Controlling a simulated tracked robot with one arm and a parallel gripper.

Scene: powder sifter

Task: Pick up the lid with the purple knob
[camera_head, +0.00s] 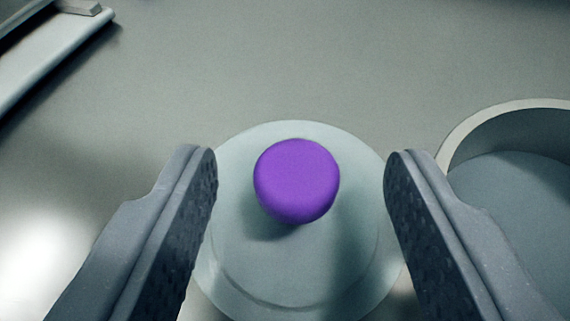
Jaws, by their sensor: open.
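The lid (300,265) is a pale grey-green disc with a round purple knob (297,180) on top. It is in the middle of the head camera view. My gripper (301,165) is open, with one dark padded finger to the left of the knob and the other to its right. There is a clear gap between each finger and the knob, and nothing is held. The fingers cover parts of the lid's left and right edges. What lies beneath the lid is hidden.
A round, open container (464,125) with a pale rim stands to the right, partly behind the right finger and cut off by the frame. A pale, long-edged object (50,50) is at the upper left. The grey surface (270,60) beyond the lid is clear.

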